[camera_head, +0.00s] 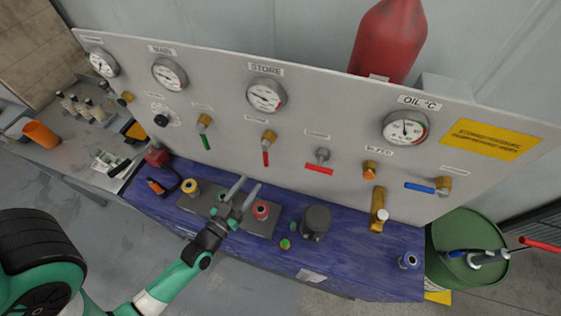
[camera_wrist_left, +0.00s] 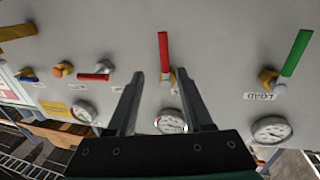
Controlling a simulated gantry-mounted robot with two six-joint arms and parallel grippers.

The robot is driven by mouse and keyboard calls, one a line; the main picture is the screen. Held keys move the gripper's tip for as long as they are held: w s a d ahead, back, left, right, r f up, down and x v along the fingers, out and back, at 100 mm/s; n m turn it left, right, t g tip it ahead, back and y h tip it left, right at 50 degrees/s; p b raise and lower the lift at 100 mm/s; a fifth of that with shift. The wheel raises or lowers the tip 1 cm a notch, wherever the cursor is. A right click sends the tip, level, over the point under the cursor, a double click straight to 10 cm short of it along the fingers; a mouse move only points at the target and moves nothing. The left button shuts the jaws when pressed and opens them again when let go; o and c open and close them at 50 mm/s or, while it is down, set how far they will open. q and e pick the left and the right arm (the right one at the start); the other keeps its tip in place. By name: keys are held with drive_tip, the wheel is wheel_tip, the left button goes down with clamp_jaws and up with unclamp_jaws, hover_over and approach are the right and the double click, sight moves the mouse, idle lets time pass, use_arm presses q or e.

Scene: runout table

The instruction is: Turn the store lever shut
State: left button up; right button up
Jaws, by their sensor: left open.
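The store lever (camera_head: 266,154) is a red handle on a brass valve below the gauge labelled STORE. It hangs almost straight down from the valve. It also shows in the left wrist view (camera_wrist_left: 164,50), where the panel appears upside down and the handle points up. My left gripper (camera_head: 248,184) is open and empty, in front of the panel below the lever. In the left wrist view its two fingers (camera_wrist_left: 160,74) stand apart on either side of the lever's valve, which is partly hidden by a finger. I see no contact with the lever.
A green lever (camera_head: 206,140) hangs to the left. A second red lever (camera_head: 319,169) and a blue lever (camera_head: 420,187) lie sideways to the right. Below, the blue bench (camera_head: 350,262) carries a grey plate, a dark cylinder (camera_head: 316,222) and small fittings. A green barrel (camera_head: 468,232) stands at right.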

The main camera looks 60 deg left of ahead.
sight(265, 161)
use_arm(q)
drive_tip(key=x, duration=1.1)
drive_tip(key=shift+w+a+f, duration=0.1)
drive_tip(key=shift+a+f, duration=0.1)
drive_tip(key=shift+a, duration=0.2)
clamp_jaws()
idle(0.9)
